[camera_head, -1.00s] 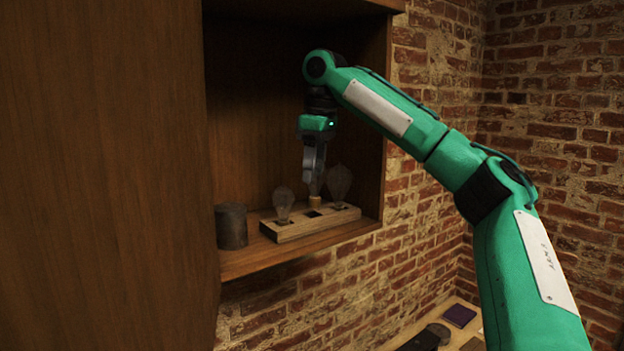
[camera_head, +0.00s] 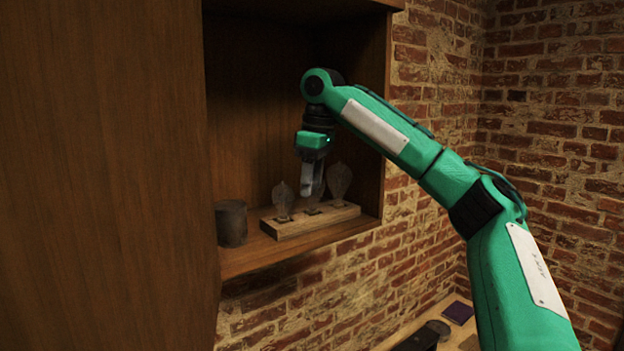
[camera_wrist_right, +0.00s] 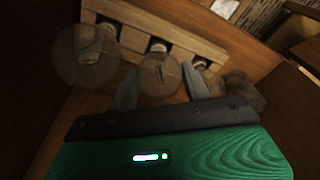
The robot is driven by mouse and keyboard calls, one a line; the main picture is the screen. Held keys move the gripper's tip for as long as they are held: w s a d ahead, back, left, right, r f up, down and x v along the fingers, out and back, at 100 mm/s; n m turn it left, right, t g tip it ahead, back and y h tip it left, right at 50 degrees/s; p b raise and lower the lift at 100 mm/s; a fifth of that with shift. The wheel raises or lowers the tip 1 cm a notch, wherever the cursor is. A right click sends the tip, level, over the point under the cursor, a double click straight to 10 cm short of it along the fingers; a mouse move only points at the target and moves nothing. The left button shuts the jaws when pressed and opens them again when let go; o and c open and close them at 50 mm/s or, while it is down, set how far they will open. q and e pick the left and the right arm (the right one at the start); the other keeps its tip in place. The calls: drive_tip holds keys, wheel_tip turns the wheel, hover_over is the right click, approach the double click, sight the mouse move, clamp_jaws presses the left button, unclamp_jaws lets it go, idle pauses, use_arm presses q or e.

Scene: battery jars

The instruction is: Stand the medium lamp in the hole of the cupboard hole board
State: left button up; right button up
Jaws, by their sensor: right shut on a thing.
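The hole board (camera_head: 285,232) is a pale wooden block on the cupboard shelf. A small glass lamp (camera_head: 283,203) stands at its left and a large one (camera_head: 339,180) at its right. My right gripper (camera_head: 313,193) points down over the middle of the board, shut on the medium lamp (camera_head: 312,209). In the right wrist view, the medium lamp's bulb (camera_wrist_right: 160,76) sits between my fingertips, with its base down at the middle hole. How deep the base sits is hidden. My left gripper is not in view.
A dark cylinder (camera_head: 231,223) stands on the shelf (camera_head: 270,262) left of the board. The cupboard's side wall (camera_head: 373,120) is close on the right. Below, a table holds a purple block (camera_head: 458,312) and dark items.

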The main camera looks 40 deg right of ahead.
drive_tip(key=o, duration=1.1)
drive_tip(key=shift+f, duration=0.15)
drive_tip(key=shift+s+d+r, duration=0.1)
drive_tip(key=shift+s+r, duration=0.05)
drive_tip(key=shift+r, duration=1.15)
drive_tip(key=shift+s+d+r, duration=0.1)
drive_tip(key=shift+r, duration=1.2)
drive_tip(key=shift+s+d+r, duration=0.1)
drive_tip(key=shift+s+r, duration=0.05)
drive_tip(key=shift+r, duration=1.15)
